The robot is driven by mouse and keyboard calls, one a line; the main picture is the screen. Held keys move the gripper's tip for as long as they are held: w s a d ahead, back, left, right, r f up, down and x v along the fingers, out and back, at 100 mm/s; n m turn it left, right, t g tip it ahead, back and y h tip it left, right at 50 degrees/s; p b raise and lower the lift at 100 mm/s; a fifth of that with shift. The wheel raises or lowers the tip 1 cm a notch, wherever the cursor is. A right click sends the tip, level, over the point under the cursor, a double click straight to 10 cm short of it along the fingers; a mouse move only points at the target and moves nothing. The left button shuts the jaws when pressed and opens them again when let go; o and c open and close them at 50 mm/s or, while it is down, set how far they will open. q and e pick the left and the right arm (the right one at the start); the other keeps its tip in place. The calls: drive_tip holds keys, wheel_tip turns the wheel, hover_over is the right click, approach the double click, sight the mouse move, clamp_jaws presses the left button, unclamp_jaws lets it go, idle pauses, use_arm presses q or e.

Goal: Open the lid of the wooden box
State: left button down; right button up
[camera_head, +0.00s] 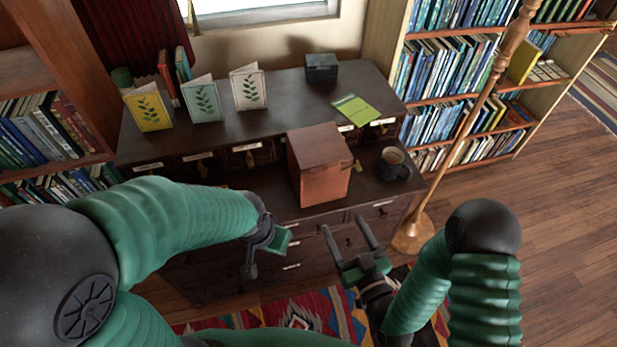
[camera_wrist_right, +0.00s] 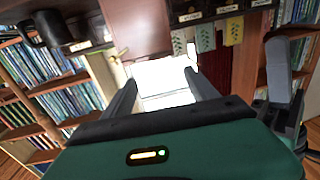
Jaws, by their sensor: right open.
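The reddish-brown wooden box (camera_head: 322,186) stands on the lower ledge of the dark desk in the head view. Its lid (camera_head: 320,145) lies down on top, and a small brass-coloured piece (camera_head: 355,167) shows at its right side. My right gripper (camera_head: 345,226) is open and empty, in front of the desk, below and nearer than the box, not touching it. Its two fingers (camera_wrist_right: 162,78) also show in the wrist view with nothing between them. My left gripper (camera_head: 264,250) hangs left of and below the box, apart from it; its finger opening is unclear.
A dark mug (camera_head: 393,163) stands on the ledge just right of the box. Upright cards (camera_head: 201,98), a black box (camera_head: 321,67) and a green booklet (camera_head: 356,110) are on the desk's upper top. A wooden pole (camera_head: 464,135) rises at the right.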

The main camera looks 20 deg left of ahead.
sight(322, 172)
drive_tip(key=x, duration=0.5)
drive_tip(key=p+x, duration=0.1)
drive_tip(key=x, duration=0.4)
drive_tip(key=d+x, duration=0.1)
drive_tip(key=x, duration=0.4)
drive_tip(key=shift+w+a+r, duration=0.1)
drive_tip(key=shift+w+a, duration=0.15)
drive_tip(key=shift+w, duration=0.5)
drive_tip(key=shift+a, duration=0.6)
drive_tip(key=c, duration=0.7)
drive_tip(key=shift+a, duration=0.1)
drive_tip(key=shift+c, duration=1)
drive_tip(key=c, duration=0.5)
use_arm(q)
drive_tip(key=shift+d+r, duration=0.8)
drive_tip(key=shift+r, duration=0.2)
use_arm(e)
drive_tip(key=shift+d, duration=0.35)
clamp_jaws()
